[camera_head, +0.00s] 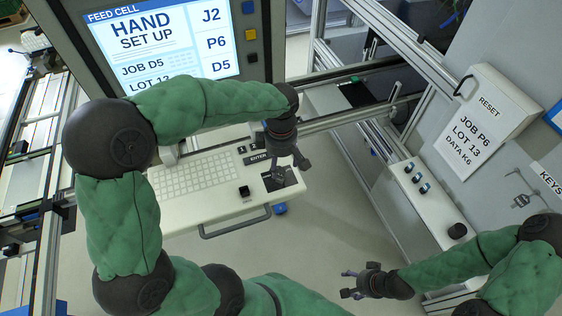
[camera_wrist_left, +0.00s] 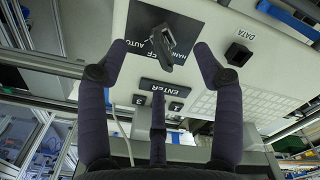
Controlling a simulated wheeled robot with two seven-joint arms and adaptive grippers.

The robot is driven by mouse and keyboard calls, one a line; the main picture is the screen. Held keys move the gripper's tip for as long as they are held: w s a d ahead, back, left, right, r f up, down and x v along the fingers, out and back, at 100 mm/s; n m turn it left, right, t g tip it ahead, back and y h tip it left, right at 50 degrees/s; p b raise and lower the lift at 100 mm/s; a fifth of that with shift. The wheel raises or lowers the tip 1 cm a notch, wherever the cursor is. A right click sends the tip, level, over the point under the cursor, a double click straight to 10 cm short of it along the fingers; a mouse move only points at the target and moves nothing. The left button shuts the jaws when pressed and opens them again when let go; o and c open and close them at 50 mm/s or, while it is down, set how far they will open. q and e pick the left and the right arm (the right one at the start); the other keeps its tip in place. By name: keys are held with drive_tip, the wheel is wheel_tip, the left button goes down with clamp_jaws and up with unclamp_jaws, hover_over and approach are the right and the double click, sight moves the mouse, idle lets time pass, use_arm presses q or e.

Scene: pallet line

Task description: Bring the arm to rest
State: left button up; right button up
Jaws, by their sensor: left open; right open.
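My left gripper (camera_head: 284,170) is open and empty over the right end of the white keyboard panel (camera_head: 205,203) in the head view. In the left wrist view its fingers (camera_wrist_left: 158,75) are spread around a black selector switch (camera_wrist_left: 165,42) on a dark plate marked HAND and AUTO; I cannot tell whether any finger touches it. The ENTER key (camera_wrist_left: 165,88) is close to the fingers. My right gripper (camera_head: 352,284) is open and empty at the lower right of the head view, over the floor.
A screen (camera_head: 165,40) reading HAND SET UP stands behind the panel. A handle (camera_head: 235,222) runs along the panel's front edge. At right are a ledge with blue-capped switches (camera_head: 417,177), a RESET sign box (camera_head: 484,125) and a metal frame. Open floor (camera_head: 300,235) lies between.

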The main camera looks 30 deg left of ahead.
use_arm(q)
drive_tip(key=shift+r+p, duration=0.8)
drive_tip(key=shift+r, duration=0.65)
